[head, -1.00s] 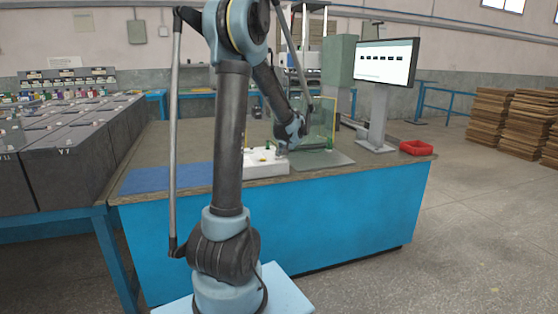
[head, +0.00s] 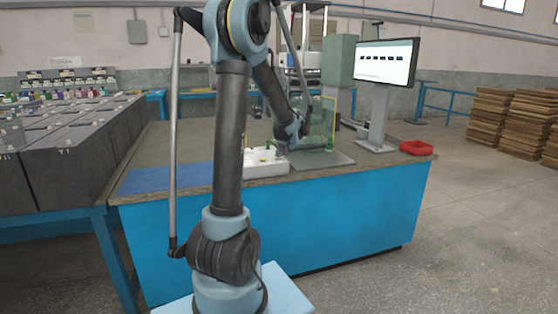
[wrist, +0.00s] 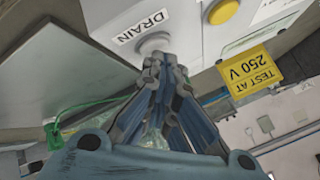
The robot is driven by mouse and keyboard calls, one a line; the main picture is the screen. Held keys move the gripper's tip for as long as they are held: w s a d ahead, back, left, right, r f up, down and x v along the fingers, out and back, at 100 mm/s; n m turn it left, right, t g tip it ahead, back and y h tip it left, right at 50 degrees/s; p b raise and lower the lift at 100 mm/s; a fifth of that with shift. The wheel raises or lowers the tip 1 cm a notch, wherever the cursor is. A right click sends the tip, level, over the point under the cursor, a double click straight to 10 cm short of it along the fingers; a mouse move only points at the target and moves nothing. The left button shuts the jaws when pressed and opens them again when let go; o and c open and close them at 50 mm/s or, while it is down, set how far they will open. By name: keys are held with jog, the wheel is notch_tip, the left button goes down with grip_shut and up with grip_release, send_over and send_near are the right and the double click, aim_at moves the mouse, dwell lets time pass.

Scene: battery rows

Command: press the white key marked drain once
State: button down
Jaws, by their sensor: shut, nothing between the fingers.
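The drain key (wrist: 153,43) is a round whitish button beside a white label reading DRAIN (wrist: 143,27) in the wrist view. My gripper (wrist: 155,62) is shut and empty, with its fingertips at the key's near edge and covering part of it. I cannot tell whether they touch it or whether the key is pushed in. In the head view the white box (head: 266,169) stands on the bench, and my gripper (head: 281,147) is at its right end. The key cannot be made out there.
A yellow round button (wrist: 222,11) and a yellow tag reading TEST AT 250 V (wrist: 250,71) are right of the key. A green wire (wrist: 88,108) runs at the left. A monitor (head: 386,62), a red tray (head: 416,147) and a blue mat (head: 168,178) are on the bench.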

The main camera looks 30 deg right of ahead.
jog(key=shift+r, duration=0.65)
jog(key=shift+r, duration=0.15)
jog(key=shift+r, duration=2.35)
